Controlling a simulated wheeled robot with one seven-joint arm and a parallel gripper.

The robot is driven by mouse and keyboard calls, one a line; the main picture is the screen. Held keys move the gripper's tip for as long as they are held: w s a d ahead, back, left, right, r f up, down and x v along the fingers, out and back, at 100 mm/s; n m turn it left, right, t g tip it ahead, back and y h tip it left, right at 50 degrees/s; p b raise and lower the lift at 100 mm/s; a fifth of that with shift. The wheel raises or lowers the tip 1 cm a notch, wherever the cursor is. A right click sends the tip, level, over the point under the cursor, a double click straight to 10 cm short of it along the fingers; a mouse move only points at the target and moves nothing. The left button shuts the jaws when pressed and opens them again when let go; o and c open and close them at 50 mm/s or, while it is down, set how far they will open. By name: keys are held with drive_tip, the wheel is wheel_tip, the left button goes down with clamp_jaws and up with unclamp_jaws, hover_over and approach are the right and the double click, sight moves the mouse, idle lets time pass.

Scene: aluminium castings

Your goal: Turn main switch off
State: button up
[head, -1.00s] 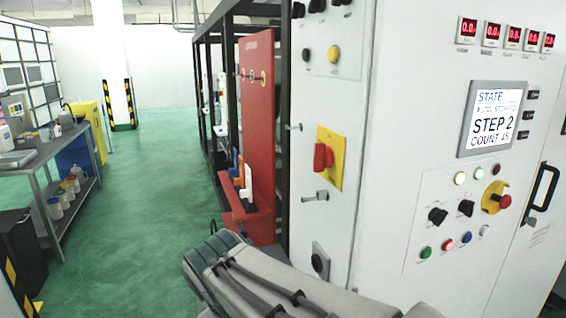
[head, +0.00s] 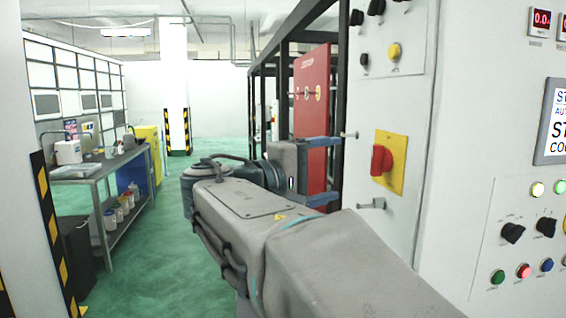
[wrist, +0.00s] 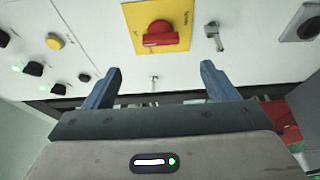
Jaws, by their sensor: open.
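The main switch is a red rotary handle (head: 381,160) on a yellow plate (head: 396,173), mounted on the white cabinet face. In the wrist view the red handle (wrist: 160,34) lies crosswise on its yellow plate (wrist: 157,14), ahead of my gripper. My gripper (head: 338,170) is to the left of the switch in the head view, with its fingers pointing toward the cabinet. In the wrist view my gripper (wrist: 158,72) has its two blue fingers spread apart with nothing between them. The handle is apart from the fingers.
A red board (head: 311,110) stands behind my gripper. Black knobs and a yellow button (head: 394,51) are above the switch. A workbench (head: 105,165) is far left; green floor lies between.

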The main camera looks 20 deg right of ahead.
sight(373, 162)
drive_tip(key=d, duration=0.4)
drive_tip(key=w+d+p, duration=0.1)
drive_tip(key=d, duration=0.3)
drive_tip(key=w+d, duration=0.1)
drive_tip(key=d, duration=0.3)
drive_tip(key=shift+p, duration=0.3)
drive_tip(key=c, duration=1)
